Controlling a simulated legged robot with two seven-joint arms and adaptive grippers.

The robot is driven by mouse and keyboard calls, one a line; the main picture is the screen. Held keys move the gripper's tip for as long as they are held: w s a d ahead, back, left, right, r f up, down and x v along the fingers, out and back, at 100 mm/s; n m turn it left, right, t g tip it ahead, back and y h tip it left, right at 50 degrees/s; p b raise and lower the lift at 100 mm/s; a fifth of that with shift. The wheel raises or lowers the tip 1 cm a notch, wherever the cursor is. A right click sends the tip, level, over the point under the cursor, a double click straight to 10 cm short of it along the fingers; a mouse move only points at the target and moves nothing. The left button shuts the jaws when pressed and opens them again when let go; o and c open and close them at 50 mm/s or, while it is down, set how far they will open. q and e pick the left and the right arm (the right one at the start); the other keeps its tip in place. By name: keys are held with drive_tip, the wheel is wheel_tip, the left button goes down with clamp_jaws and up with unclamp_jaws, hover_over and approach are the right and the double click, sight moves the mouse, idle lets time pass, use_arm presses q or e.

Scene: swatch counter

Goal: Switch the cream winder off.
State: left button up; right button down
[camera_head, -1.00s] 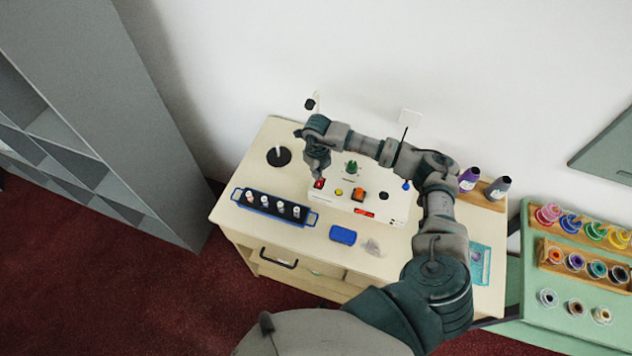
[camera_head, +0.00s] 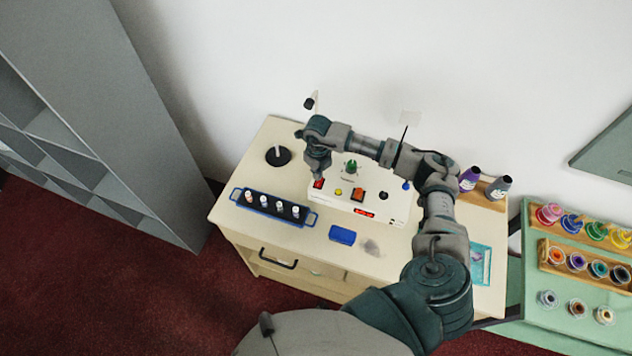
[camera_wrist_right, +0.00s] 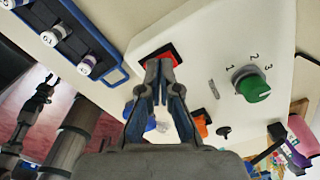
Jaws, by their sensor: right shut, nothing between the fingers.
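The cream winder (camera_head: 397,213) is a cream box on the wooden counter. It bears a green knob (camera_wrist_right: 254,87) marked 1, 2, 3, an orange button (camera_head: 358,196), a yellow button (camera_head: 338,191) and a small red display (camera_head: 363,212). A red rocker switch (camera_wrist_right: 168,53) in a dark frame sits at its left end; it also shows in the head view (camera_head: 318,184). My right gripper (camera_wrist_right: 159,72) is shut and empty, its fingertips at the red switch and covering part of it. I cannot tell whether they touch it or which way it is tipped. My left gripper is not in view.
A blue tray (camera_head: 241,203) with several small bottles stands in front left of the winder. A blue block (camera_head: 342,235) lies in front. A black disc with a white peg (camera_head: 278,156) is behind left. Dark bottles (camera_head: 469,179) stand right of my arm.

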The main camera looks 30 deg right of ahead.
drive_tip(key=shift+d+f, duration=0.25)
drive_tip(key=shift+d, duration=0.15)
drive_tip(key=shift+d+f, duration=0.1)
drive_tip(key=shift+d, duration=0.15)
drive_tip(key=shift+d+f, duration=0.25)
drive_tip(key=shift+d, duration=0.1)
drive_tip(key=shift+a+f+b, duration=0.1)
drive_tip(key=shift+a+b, duration=0.3)
drive_tip(key=shift+a, duration=0.25)
drive_tip(key=shift+a+f, duration=0.15)
drive_tip(key=shift+s+d, duration=0.1)
drive_tip(key=shift+d, duration=0.3)
drive_tip(key=shift+d+r+p, duration=0.15)
drive_tip(key=shift+r+p, duration=0.3)
drive_tip(key=shift+r, duration=0.65)
drive_tip(key=shift+a+r+p, duration=0.2)
drive_tip(key=shift+r+p, duration=0.75)
drive_tip(key=shift+r, duration=0.3)
drive_tip(key=shift+a+r+p, duration=0.1)
drive_tip(key=shift+r+p, duration=0.55)
drive_tip(key=shift+r, duration=0.5)
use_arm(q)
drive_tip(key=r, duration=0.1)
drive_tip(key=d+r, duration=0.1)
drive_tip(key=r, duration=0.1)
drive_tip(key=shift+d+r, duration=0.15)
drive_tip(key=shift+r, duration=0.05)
